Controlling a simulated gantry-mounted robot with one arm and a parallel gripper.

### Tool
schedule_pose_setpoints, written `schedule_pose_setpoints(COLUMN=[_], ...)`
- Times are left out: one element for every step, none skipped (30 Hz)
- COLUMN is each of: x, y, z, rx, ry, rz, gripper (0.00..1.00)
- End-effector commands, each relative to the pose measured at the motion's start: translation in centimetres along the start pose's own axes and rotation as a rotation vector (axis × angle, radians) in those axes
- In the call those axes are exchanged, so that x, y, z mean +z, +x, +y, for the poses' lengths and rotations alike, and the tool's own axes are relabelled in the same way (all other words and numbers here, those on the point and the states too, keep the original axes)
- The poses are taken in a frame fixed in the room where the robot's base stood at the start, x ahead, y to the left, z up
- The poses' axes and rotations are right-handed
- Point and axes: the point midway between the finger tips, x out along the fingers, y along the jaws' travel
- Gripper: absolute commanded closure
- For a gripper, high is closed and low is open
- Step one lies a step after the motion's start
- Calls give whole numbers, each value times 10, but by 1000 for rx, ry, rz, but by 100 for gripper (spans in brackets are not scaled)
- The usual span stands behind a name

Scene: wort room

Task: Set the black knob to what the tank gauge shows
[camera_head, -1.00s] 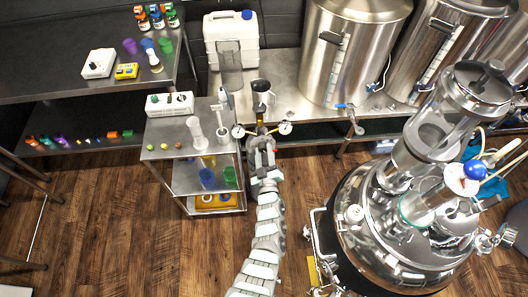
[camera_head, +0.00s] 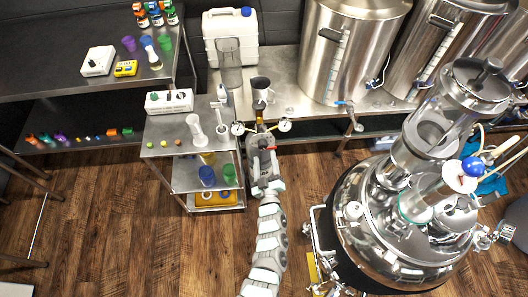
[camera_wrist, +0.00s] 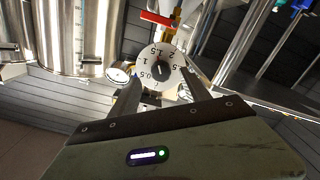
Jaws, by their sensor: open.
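The black knob (camera_wrist: 163,71) sits at the centre of a white dial (camera_wrist: 178,64) in the wrist view. The dial carries printed numbers, among them 0.5, 1, 1.5 and 2. My gripper (camera_wrist: 161,92) is open and empty. Its two fingers stand apart in front of the dial's lower part, with the knob between and beyond their tips. A small round white gauge (camera_wrist: 118,75) is left of the dial; its reading is too small to tell. In the head view, my gripper (camera_head: 261,140) is below two small round gauges, one left (camera_head: 238,128) and one right (camera_head: 285,125). The knob cannot be made out there.
A red handle (camera_wrist: 157,18) lies just above the dial. A steel cart (camera_head: 185,135) with cups stands left of my arm. A bench (camera_head: 285,92) with steel tanks (camera_head: 350,50) is behind, and a large steel vessel (camera_head: 365,225) stands at right.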

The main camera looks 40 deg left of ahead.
Motion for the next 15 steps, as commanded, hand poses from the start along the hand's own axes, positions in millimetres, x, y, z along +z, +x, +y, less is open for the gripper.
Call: schedule_pose_setpoints(x=[0, 0, 0, 0, -1, -1, 0, 0, 0, 0, 0, 0, -1, -1, -1], y=[-9, -14, -21, -25, -29, -34, -38, -42, -46, -49, -51, -53, -55, -56, -57], z=[-1, -1, -2, -2, -2, -2, -1, -1, -1, -1, -1, -1, 0, 0, 0], rx=[-2, -2, -1, -1, -2, -2, -1, -1, -1, -1, -1, -1, 0, 0, 0], ry=[0, 0, 0, 0, 0, 1, 1, 0, 0, 0, 0, 0, 0, 0, 1], rz=[1, 0, 1, 2, 2, 3, 2, 1, 1, 1, 1, 2, 2, 2, 2], gripper=[45, 45, 45, 45, 45, 45, 45, 45, 45, 45, 45, 45, 45, 45, 45])
